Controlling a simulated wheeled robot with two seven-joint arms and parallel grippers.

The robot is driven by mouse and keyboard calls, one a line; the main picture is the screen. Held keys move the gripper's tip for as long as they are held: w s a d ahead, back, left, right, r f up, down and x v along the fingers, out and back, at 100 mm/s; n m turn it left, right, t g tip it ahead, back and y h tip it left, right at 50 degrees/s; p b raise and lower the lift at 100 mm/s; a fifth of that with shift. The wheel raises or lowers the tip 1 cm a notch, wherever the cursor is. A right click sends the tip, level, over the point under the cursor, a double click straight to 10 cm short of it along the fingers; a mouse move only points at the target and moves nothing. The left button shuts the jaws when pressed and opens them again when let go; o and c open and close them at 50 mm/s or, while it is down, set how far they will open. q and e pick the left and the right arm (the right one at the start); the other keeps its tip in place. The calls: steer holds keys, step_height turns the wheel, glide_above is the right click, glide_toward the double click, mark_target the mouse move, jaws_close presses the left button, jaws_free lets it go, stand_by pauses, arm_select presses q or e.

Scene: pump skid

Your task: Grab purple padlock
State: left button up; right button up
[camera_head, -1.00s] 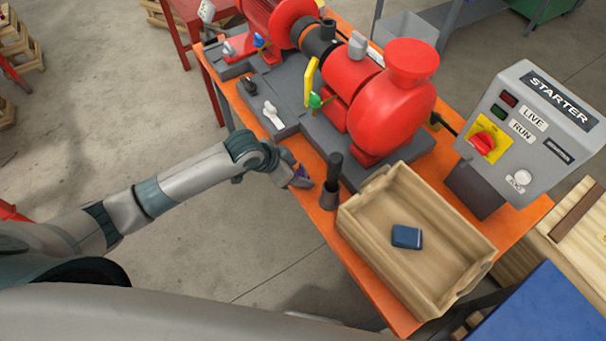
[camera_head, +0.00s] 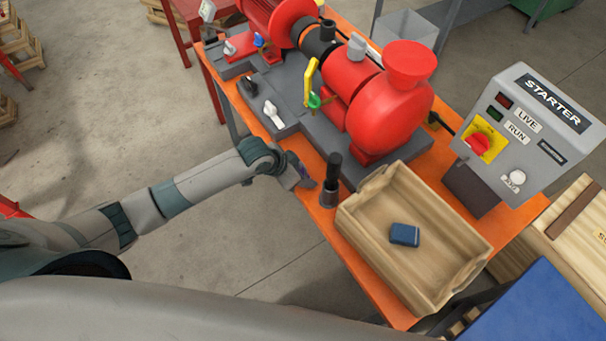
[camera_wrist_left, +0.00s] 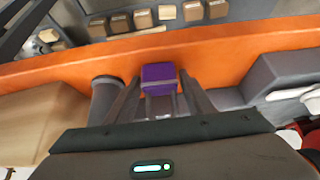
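The purple padlock (camera_wrist_left: 158,76) shows in the left wrist view at the orange table's edge, its body between the tips of my left gripper (camera_wrist_left: 160,84). The two fingers stand apart on either side of it, with narrow gaps seeming to remain. A silvery part shows below the purple body. In the head view my left gripper (camera_head: 303,178) is at the table's near edge, left of a dark cup, and hides most of the padlock. My right gripper is not in view.
A wooden tray (camera_head: 365,252) holds a blue box (camera_head: 404,234). The red pump (camera_head: 385,110) and grey starter box (camera_head: 525,130) stand behind. Open floor lies left of the table.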

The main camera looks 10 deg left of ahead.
mark_target(303, 164)
arm_select(q)
steer(key=c, duration=0.7)
steer(key=shift+c, duration=0.2)
steer(key=shift+r+b, duration=0.4)
steer(key=shift+r, duration=0.4)
step_height(303, 164, up, 7)
steer(key=shift+r+b, duration=0.2)
steer(key=shift+b, duration=1.05)
steer(key=shift+r, duration=0.55)
